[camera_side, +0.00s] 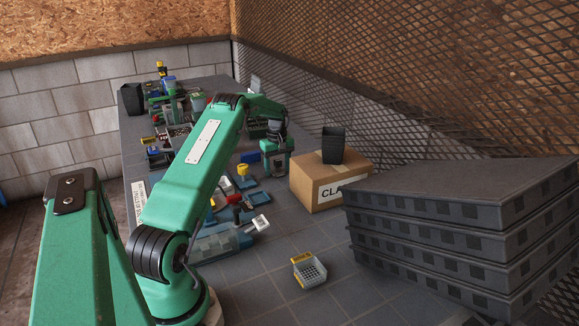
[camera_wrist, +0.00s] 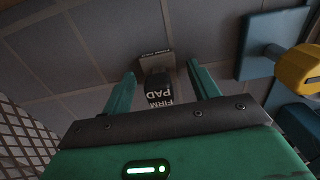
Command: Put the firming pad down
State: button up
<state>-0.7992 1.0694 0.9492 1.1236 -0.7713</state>
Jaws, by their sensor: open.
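In the wrist view the firming pad (camera_wrist: 159,92), a dark block lettered "FIRM PAD", stands between the two green fingers of my gripper (camera_wrist: 161,70). The fingers are spread, with a visible gap on each side of the pad. A small pale label plate (camera_wrist: 155,62) lies on the table just beyond the pad. In the side view my gripper (camera_side: 275,158) is low over the table, left of the cardboard box. I cannot make out the pad there, and its underside is hidden in both views.
The cardboard box (camera_side: 327,184) carries a black pot (camera_side: 333,146). A yellow-topped tool with a blue base (camera_wrist: 297,72) is close on the right in the wrist view. Stacked grey trays (camera_side: 460,235) fill the right.

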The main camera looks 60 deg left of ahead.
aim_at(278, 159)
jog(key=shift+r, duration=0.15)
notch_tip(278, 159, up, 12)
dwell(0.6)
dwell(0.5)
